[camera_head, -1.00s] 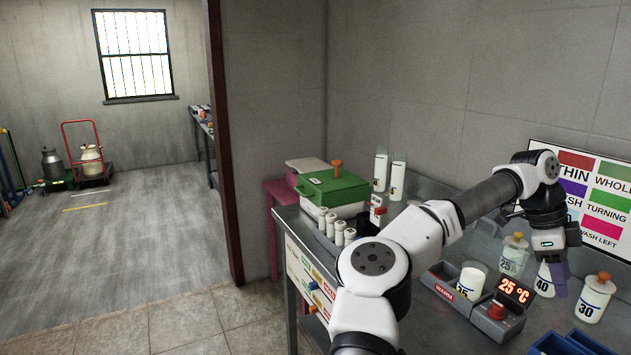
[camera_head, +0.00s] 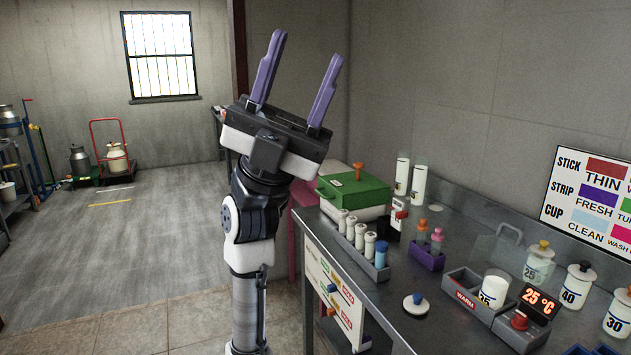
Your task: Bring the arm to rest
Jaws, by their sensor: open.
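My arm is folded upright at the left of the metal bench (camera_head: 450,235), clear of it. My gripper (camera_head: 296,75) points up with its two purple fingers spread wide. Nothing is between the fingers. The gripper's body hides part of the back wall and the far doorway edge.
On the bench stand a green-lidded box (camera_head: 353,192), a rack of white-capped vials (camera_head: 358,240), a purple holder (camera_head: 427,256), a warmer (camera_head: 500,305) holding a jar, and several labelled bottles (camera_head: 574,286). A round lid (camera_head: 416,303) lies near the front edge. Open floor (camera_head: 150,240) lies left.

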